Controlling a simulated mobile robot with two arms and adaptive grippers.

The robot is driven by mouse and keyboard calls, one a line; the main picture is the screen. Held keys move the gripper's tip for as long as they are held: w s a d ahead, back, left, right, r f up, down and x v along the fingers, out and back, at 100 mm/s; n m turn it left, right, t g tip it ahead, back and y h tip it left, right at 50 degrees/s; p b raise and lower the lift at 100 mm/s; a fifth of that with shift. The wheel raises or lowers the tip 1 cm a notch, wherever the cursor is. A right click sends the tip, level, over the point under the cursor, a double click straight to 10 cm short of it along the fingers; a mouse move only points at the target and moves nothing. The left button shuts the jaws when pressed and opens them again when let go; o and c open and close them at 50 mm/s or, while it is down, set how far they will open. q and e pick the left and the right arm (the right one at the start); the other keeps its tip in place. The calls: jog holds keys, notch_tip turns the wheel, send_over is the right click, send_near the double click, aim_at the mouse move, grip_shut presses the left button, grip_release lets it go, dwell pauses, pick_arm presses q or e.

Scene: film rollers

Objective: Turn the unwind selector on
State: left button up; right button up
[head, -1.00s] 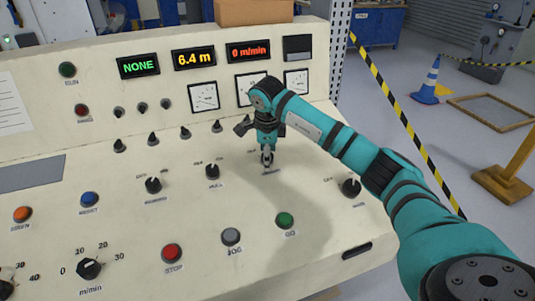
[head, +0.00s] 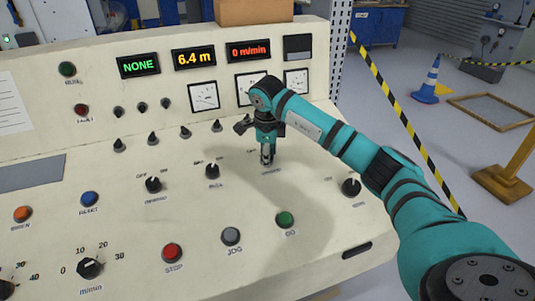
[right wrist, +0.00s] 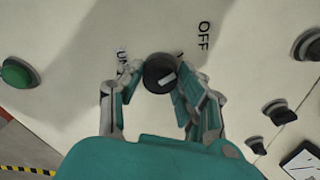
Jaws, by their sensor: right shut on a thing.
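The unwind selector is a round black knob with a white pointer mark; it shows in the right wrist view (right wrist: 157,70). Printed beside it are "OFF" and a partly hidden label starting "UN". The white mark lies at a slant on the side of the knob towards the right finger. My right gripper (head: 267,160) points down at the sloping panel, and in the head view it hides the knob. In the right wrist view its two fingers (right wrist: 157,88) are shut on the knob from both sides. My left gripper is not in view.
The cream control panel (head: 110,230) carries similar black selectors (head: 213,171) to the left and another (head: 351,188) to the right. A green button (head: 285,220), a grey button (head: 231,236) and a red STOP button (head: 172,252) sit nearer the front. Displays and gauges line the back.

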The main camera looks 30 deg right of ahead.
jog(key=m, duration=0.5)
jog(key=shift+r+m+p, duration=0.1)
jog(key=shift+m+p, duration=0.2)
jog(key=shift+p, duration=0.05)
jog(key=m, duration=0.5)
jog(key=shift+y, duration=0.4)
jog(key=shift+w+m, duration=0.1)
jog(key=shift+m, duration=0.3)
jog(key=o, duration=1.1)
jog(key=shift+o, duration=0.2)
jog(key=shift+r, duration=0.1)
notch_tip(320, 180, up, 12)
jog(key=s, duration=0.1)
jog(key=shift+s+a+f, duration=0.2)
jog(key=shift+s, duration=0.2)
jog(key=shift+f, duration=0.1)
